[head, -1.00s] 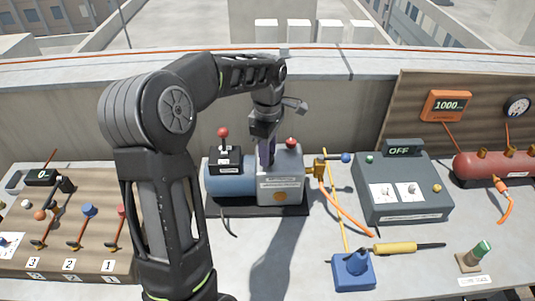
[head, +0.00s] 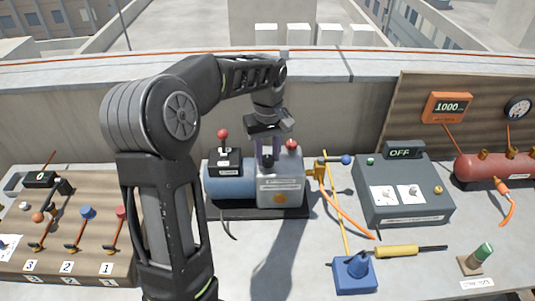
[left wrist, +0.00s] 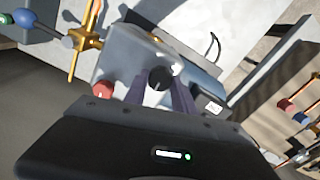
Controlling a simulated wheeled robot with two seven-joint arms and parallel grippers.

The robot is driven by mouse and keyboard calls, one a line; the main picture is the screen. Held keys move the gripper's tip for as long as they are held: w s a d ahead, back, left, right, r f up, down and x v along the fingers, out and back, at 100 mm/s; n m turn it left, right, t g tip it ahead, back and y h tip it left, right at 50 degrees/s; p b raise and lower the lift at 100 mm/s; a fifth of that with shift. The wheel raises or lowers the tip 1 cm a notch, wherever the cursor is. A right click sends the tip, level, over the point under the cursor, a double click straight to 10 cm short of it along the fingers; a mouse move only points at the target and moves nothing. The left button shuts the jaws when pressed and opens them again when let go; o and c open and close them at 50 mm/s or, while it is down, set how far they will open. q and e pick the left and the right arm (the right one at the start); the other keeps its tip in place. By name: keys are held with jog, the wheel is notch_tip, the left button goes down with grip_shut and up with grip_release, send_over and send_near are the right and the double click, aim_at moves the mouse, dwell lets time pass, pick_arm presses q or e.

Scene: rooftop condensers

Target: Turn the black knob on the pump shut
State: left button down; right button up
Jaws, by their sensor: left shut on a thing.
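The pump (head: 280,190) is a grey block joined to a blue cylinder on a dark base. In the left wrist view, the round black knob (left wrist: 160,77) sits on top of the pump body (left wrist: 125,62). My left gripper (head: 267,160) points down onto the pump top. Its two purple-grey fingers (left wrist: 159,90) are on either side of the black knob and shut on it. My right gripper is in neither current view.
A red knob (head: 291,144) stands close beside the gripper on the pump. A red-balled lever (head: 223,134) rises at left. A brass valve with a blue-ended handle (head: 345,159) stands right of the pump. The OFF control box (head: 402,190) is farther right.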

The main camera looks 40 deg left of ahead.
aim_at(268, 158)
pick_arm(q)
jog(key=shift+m, duration=0.4)
jog(key=c, duration=1)
grip_release()
jog(key=shift+c, duration=0.2)
jog(key=shift+r, duration=0.1)
jog(key=shift+r+b, duration=0.3)
jog(key=shift+r, duration=3.55)
